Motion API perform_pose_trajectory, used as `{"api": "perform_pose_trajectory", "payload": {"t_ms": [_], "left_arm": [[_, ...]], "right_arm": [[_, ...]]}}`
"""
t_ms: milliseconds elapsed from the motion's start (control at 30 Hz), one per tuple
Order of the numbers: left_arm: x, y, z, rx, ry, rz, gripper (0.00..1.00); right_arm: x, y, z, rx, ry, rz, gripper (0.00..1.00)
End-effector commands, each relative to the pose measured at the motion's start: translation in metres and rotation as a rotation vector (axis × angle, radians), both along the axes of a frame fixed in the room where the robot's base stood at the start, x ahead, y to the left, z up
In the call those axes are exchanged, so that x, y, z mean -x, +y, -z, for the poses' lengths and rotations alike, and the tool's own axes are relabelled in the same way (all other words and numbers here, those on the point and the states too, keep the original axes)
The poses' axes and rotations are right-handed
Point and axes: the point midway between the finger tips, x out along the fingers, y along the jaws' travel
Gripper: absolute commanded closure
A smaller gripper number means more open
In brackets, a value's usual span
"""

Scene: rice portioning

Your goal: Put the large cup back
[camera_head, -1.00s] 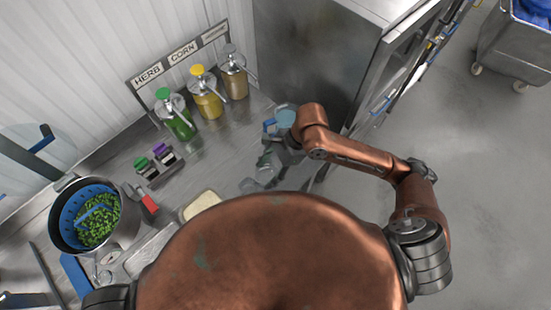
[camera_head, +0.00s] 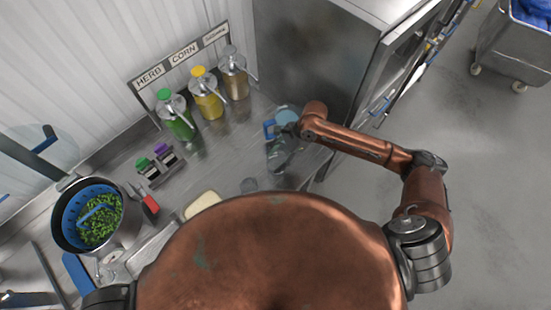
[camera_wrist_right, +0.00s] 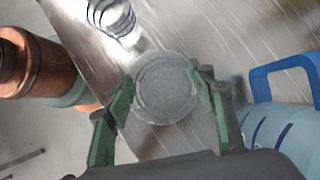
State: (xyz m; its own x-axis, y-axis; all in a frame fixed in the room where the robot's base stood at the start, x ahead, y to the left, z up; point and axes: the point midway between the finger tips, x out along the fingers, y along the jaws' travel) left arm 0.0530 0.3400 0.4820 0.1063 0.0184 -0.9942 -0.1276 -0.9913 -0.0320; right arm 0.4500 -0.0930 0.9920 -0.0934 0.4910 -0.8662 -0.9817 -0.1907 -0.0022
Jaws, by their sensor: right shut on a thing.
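The large cup (camera_wrist_right: 163,88) is clear and round. In the right wrist view it sits between the green fingertips of my right gripper (camera_wrist_right: 160,95), which is shut on it. In the head view my right gripper (camera_head: 279,150) is over the right end of the steel counter, just in front of the blue-handled jug (camera_head: 286,116). The cup is hard to make out there. I cannot tell whether its base touches the counter. My left gripper is not in view.
A smaller clear cup (camera_head: 249,185) stands on the counter, also in the right wrist view (camera_wrist_right: 112,17). Pump bottles (camera_head: 207,103) stand along the back. A steel cabinet (camera_head: 310,55) rises behind the jug. A pot (camera_head: 72,245) with green contents is left.

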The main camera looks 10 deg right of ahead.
Motion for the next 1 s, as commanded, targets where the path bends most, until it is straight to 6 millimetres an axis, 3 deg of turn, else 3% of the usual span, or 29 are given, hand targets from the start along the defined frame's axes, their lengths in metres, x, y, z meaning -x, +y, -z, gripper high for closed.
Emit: {"api": "perform_pose_trajectory", "payload": {"t_ms": [300,333,500,567,867,1000], "left_arm": [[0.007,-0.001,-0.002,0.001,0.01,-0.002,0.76],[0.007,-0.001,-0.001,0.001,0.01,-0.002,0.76],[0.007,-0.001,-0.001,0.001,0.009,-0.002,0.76],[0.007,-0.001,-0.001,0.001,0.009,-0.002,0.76],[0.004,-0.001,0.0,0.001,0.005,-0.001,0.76],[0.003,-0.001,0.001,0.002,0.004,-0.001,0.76]], "right_arm": [[0.0,0.0,0.002,-0.001,0.0,0.0,1.0],[0.0,0.0,0.002,0.0,-0.001,0.0,0.48],[0.0,0.0,0.002,-0.001,-0.001,0.0,0.37],[0.0,0.0,0.002,-0.001,-0.001,0.0,0.32],[0.0,0.001,0.002,-0.001,-0.001,0.0,0.32],[-0.002,-0.005,-0.009,0.0,-0.004,0.001,0.32]]}}
